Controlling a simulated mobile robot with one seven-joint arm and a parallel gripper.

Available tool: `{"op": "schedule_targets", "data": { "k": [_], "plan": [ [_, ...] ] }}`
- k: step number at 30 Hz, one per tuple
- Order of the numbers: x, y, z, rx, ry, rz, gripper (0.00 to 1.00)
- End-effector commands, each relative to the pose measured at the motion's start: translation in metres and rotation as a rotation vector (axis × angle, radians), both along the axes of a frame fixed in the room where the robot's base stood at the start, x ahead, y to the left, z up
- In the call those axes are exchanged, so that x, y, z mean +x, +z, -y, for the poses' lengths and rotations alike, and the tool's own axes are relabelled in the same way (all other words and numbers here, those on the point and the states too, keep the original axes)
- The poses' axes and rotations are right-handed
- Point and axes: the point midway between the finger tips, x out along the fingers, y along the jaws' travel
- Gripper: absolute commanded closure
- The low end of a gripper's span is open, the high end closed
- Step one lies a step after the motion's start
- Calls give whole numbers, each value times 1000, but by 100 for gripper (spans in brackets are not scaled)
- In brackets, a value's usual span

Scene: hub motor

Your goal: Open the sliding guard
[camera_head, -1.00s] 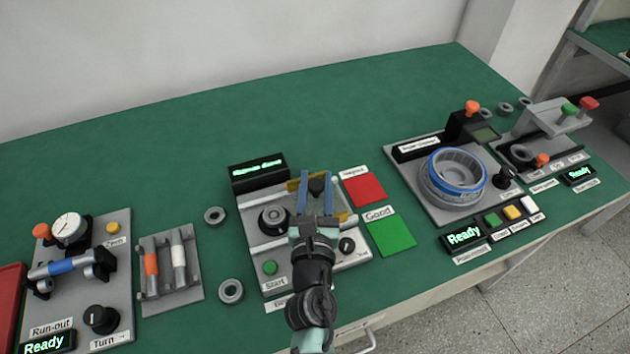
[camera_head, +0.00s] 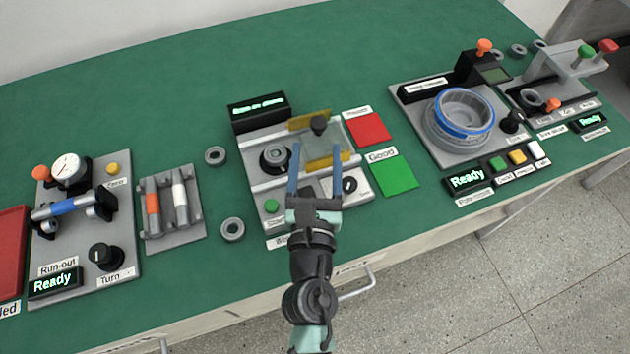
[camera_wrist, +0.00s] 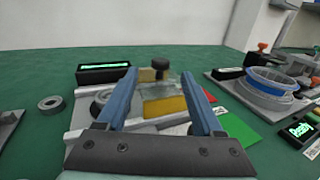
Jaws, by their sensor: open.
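The sliding guard (camera_head: 320,147) is a clear panel with yellow edges and a black knob (camera_head: 319,125) on top. It sits on the rails of the middle grey station, right of a dark round fixture (camera_head: 275,158) that is uncovered. My gripper (camera_head: 316,149) is open and empty, on the front side of the knob and apart from it. In the wrist view the knob (camera_wrist: 160,64) stands beyond and between the two blue fingers, and the guard's yellow edge (camera_wrist: 165,106) shows between them.
A black display (camera_head: 258,112) stands behind the station. A green start button (camera_head: 271,206) and a dial (camera_head: 349,185) are at its front. Red (camera_head: 369,128) and green (camera_head: 396,178) pads lie to the right. Loose rings (camera_head: 232,229) lie to the left. The table behind is clear.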

Motion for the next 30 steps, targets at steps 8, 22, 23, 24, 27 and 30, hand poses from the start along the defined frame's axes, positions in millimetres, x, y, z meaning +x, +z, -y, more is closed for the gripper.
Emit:
{"op": "schedule_targets", "data": {
  "k": [8, 22, 23, 24, 27, 30],
  "plan": [
    [-41, -3, -2, -1, -2, -1, 32],
    [-52, 0, -4, -1, -1, 0, 32],
    [-52, 0, -4, -1, -1, 0, 32],
    [-52, 0, -4, -1, -1, 0, 32],
    [-51, 0, -4, -1, -1, 0, 32],
    [-51, 0, -4, -1, -1, 0, 32]
  ]
}}
